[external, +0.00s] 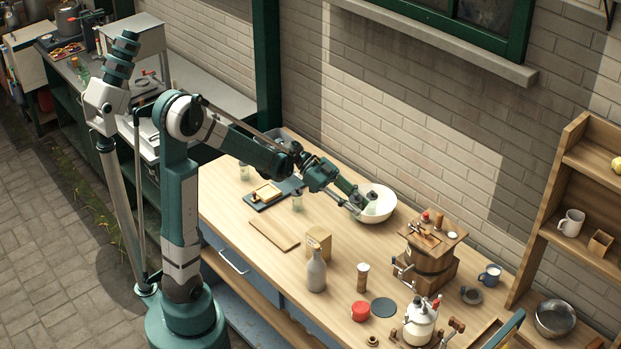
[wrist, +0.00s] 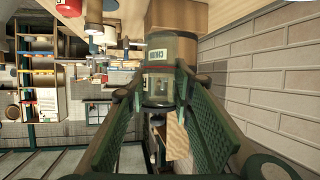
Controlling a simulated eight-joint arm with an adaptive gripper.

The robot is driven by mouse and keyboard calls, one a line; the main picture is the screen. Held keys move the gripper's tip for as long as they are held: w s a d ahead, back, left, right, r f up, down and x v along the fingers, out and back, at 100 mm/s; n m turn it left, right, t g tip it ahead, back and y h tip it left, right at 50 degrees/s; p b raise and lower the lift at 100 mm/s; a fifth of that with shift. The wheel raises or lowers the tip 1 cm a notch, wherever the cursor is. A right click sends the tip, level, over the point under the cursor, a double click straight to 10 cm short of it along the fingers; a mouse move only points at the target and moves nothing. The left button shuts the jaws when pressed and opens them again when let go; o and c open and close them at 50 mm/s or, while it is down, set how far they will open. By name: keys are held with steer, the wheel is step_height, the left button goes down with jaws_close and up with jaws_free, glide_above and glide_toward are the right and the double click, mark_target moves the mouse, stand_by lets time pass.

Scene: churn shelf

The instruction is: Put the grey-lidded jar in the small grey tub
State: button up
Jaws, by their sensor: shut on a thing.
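My gripper (external: 362,206) is over the white bowl at the back of the table, near the brick wall. In the wrist view my gripper (wrist: 152,85) has its two green fingers on either side of a clear glass jar (wrist: 158,88) with a pale label, and is shut on it. In the external view the held jar (external: 371,209) is a small pale shape at the fingertips, in front of the bowl's inside. I cannot clearly identify the small grey tub; a greyish shape behind my forearm is mostly hidden.
The white bowl (external: 382,205) is just below my gripper. Shelves (external: 575,200) rise at right.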

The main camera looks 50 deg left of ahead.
mark_target(357, 194)
steer(key=shift+r, duration=2.4)
steer(key=shift+w+a+r, duration=0.1)
steer(key=shift+w+a, duration=0.1)
steer(key=shift+a, duration=0.1)
steer(key=w+a+n+t+y, duration=0.15)
steer(key=w+a, duration=0.35)
steer(key=a, duration=0.5)
steer(key=w+a+n+t+y, duration=0.1)
steer(key=w+a+n+t, duration=0.1)
steer(key=w+a, duration=0.6)
steer(key=w+a+n+t+y, duration=0.1)
steer(key=w+a+n+t, duration=0.15)
steer(key=a, duration=0.95)
steer(key=w+a+n+t+y, duration=0.1)
steer(key=w+a, duration=0.1)
steer(key=a, duration=0.7)
steer(key=w+a+n+t+y, duration=0.1)
steer(key=w+a, duration=0.1)
steer(key=a, duration=0.7)
steer(key=s+a+n+t+y, duration=0.2)
steer(key=a+n, duration=0.1)
steer(key=a, duration=1.7)
step_height(357, 194, down, 11)
steer(key=shift+d+g, duration=0.2)
steer(key=shift+g, duration=0.1)
steer(key=shift+w+y, duration=0.1)
steer(key=shift+y, duration=0.15)
step_height(357, 194, down, 6)
steer(key=b, duration=0.1)
steer(key=shift+f, duration=0.2)
